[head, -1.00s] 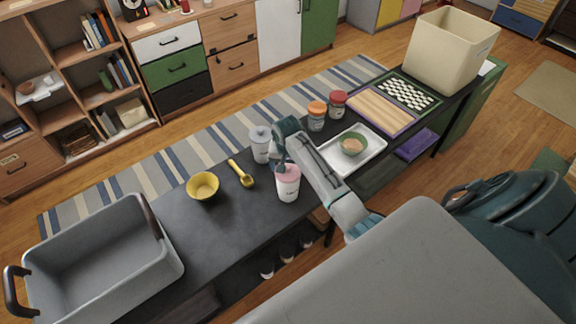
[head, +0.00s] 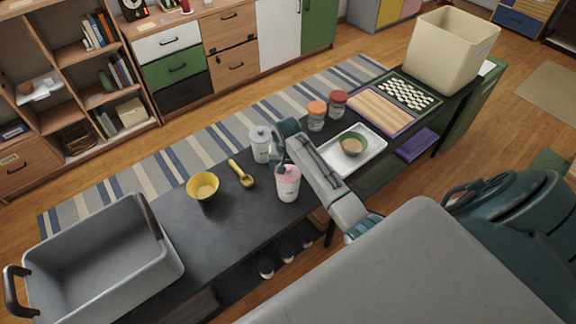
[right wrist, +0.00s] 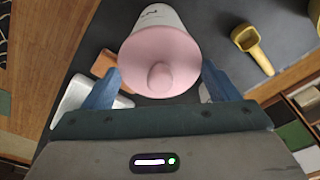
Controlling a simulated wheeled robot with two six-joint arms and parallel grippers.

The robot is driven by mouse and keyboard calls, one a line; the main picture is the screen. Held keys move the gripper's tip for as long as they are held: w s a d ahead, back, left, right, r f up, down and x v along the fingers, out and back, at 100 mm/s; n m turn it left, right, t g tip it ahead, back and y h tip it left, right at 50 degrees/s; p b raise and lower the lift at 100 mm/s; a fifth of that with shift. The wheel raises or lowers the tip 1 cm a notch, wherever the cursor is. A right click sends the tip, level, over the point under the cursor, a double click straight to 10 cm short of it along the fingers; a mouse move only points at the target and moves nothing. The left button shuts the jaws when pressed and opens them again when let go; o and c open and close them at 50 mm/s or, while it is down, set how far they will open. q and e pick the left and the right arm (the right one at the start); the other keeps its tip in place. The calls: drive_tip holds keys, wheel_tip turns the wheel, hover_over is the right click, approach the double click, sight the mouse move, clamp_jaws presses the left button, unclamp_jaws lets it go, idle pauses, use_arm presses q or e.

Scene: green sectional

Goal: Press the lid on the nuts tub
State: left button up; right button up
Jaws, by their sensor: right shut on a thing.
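A white tub (head: 288,190) with a pink lid (head: 289,173) stands on the dark tabletop; I take it for the nuts tub, though its label is too small to read. The pink lid (right wrist: 160,62), with a round knob, covers the tub's top in the right wrist view; I cannot tell if it is fully seated. My right gripper (head: 282,167) is at the lid, its blue fingers on either side of it in the wrist view, shut on it. The finger contact is partly hidden. My left gripper is not in view.
A lidded grey canister (head: 260,146) stands close behind the gripper. A yellow scoop (head: 242,174) and yellow bowl (head: 203,188) lie to the left, then a grey bin (head: 100,262). A white tray (head: 372,158) with a bowl and two jars are to the right.

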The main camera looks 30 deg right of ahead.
drive_tip(key=shift+f, duration=0.2)
idle(0.5)
drive_tip(key=o, duration=0.9)
drive_tip(key=shift+r, duration=0.15)
drive_tip(key=shift+r, duration=3.4)
